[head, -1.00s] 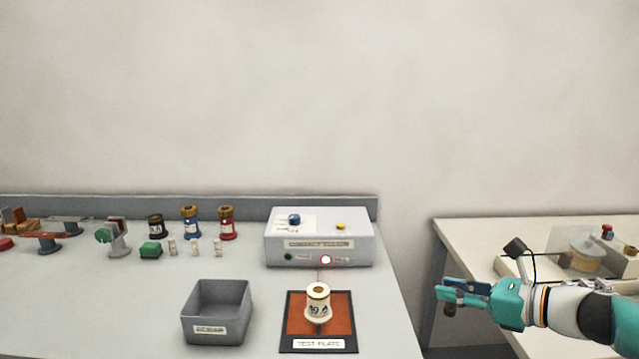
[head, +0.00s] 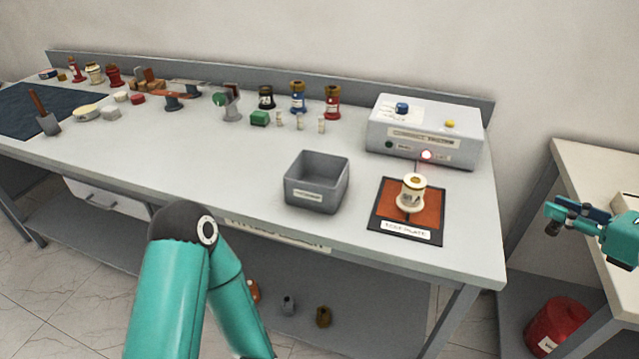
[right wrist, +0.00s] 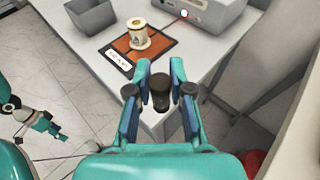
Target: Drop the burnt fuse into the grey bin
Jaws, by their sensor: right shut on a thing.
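The grey bin (head: 302,204) stands on the bench, left of the test plate, open at the top, with a white label on its front. Part of it shows at the top left of the right wrist view (right wrist: 96,24). My right gripper (head: 560,216) is off the bench's right end, in front of the side table. In the right wrist view it is shut on a dark cylinder (right wrist: 160,93), which looks like the burnt fuse. My left gripper (right wrist: 42,124) shows small at the left of the right wrist view; its jaws are unclear.
A cream bushing (head: 411,194) stands on the orange test plate (head: 432,215), between my right gripper and the bin. A tester box (head: 425,135) with a lit lamp is behind. Coloured bushings and small parts line the back. A red container (head: 556,325) stands low at right.

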